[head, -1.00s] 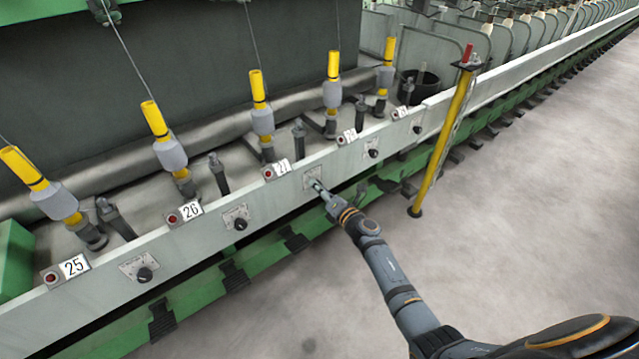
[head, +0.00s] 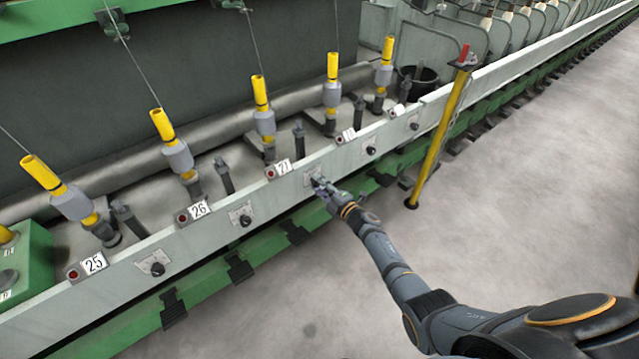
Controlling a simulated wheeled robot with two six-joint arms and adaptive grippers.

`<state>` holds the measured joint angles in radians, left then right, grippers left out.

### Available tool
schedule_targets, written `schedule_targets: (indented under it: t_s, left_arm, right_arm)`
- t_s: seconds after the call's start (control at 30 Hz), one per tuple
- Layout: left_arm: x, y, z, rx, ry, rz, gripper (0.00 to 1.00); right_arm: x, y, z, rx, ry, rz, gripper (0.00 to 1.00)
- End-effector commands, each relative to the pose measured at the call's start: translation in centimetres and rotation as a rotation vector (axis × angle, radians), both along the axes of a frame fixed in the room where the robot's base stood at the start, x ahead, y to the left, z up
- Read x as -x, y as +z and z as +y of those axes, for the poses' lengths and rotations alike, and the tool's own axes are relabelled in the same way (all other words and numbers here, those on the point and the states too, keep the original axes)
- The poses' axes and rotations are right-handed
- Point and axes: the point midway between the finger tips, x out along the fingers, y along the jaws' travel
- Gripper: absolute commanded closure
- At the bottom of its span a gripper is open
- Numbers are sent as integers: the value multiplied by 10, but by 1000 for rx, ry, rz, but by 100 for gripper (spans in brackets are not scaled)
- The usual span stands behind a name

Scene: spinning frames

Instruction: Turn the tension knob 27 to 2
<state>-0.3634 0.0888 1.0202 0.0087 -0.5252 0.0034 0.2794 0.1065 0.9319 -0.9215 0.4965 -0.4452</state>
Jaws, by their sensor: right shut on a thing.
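The label 27 (head: 283,168) sits on the pale front rail, with its dial plate (head: 311,174) to its right. My right gripper (head: 319,184) reaches from the lower right and is at this plate. It is shut on tension knob 27, which its fingers largely hide. The knob's pointer and the number it points to cannot be read. My left gripper is not in view.
Dark knobs for 25 (head: 152,264) and 26 (head: 241,216) lie to the left on the rail (head: 210,245). Yellow-topped spindles (head: 263,108) stand behind it. A yellow post (head: 440,130) stands right of my arm. The grey floor (head: 540,200) is clear.

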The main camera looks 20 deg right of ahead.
Motion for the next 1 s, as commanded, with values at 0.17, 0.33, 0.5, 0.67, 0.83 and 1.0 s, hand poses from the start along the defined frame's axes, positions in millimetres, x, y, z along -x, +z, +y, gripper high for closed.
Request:
schedule_targets:
  t_s: [0.17,0.33,0.5,0.67,0.83,1.0]
  left_arm:
    - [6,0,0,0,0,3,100]
    - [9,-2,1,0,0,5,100]
    - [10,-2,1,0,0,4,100]
    - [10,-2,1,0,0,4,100]
    - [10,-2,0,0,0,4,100]
    - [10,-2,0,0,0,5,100]
  right_arm:
    - [0,0,0,-55,1,22,100]
    - [0,-1,0,-81,0,31,100]
    - [0,-1,0,-87,0,34,100]
    - [0,-1,0,-86,0,34,100]
    - [0,-1,0,-86,0,34,59]
    - [0,-1,0,-85,0,32,46]
